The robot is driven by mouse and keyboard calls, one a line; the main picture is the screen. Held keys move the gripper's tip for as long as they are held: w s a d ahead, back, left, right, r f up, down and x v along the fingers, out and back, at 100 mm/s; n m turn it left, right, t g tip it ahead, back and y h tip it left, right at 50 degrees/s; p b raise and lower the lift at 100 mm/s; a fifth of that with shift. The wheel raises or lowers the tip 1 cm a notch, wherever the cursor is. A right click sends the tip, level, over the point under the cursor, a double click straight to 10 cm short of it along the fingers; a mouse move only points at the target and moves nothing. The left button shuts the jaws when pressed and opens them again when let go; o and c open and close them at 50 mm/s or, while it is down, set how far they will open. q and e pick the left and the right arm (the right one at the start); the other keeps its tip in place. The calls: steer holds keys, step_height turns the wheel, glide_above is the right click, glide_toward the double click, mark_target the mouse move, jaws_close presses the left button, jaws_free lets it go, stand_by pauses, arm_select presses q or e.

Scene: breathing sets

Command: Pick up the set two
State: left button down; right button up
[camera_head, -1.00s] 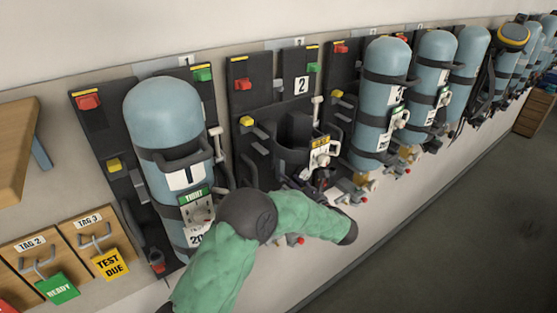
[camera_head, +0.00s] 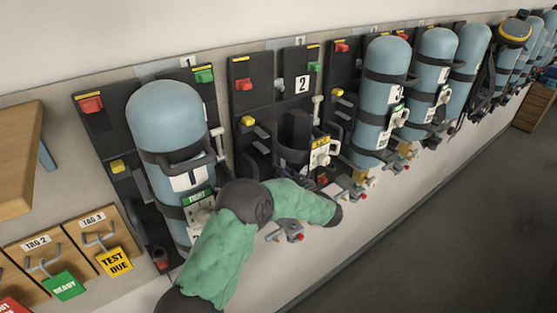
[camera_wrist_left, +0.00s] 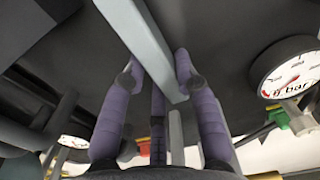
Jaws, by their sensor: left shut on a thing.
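The wall bracket marked 2 (camera_head: 302,85) is a black board with red, yellow and green parts and no blue cylinder on it. A dark upright part and a pale handle with a yellow label (camera_head: 321,152) show low on it. My left arm reaches across below this bracket, and its gripper is mostly hidden in the head view. In the left wrist view the purple fingers of my left gripper (camera_wrist_left: 160,78) are closed about a grey bar (camera_wrist_left: 146,42). I cannot tell which part of the set this bar is. My right gripper is not in view.
Blue cylinder 1 (camera_head: 170,115) stands left of bracket 2, close to my arm. Cylinder 3 (camera_head: 378,100) and several more stand to the right. Tag boards (camera_head: 95,245) hang lower left. A gauge (camera_wrist_left: 290,72) is beside the fingers. The floor at lower right is clear.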

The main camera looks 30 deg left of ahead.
arm_select(q)
steer(key=shift+w+r, duration=0.1)
steer(key=shift+r, duration=0.2)
steer(key=shift+r, duration=0.1)
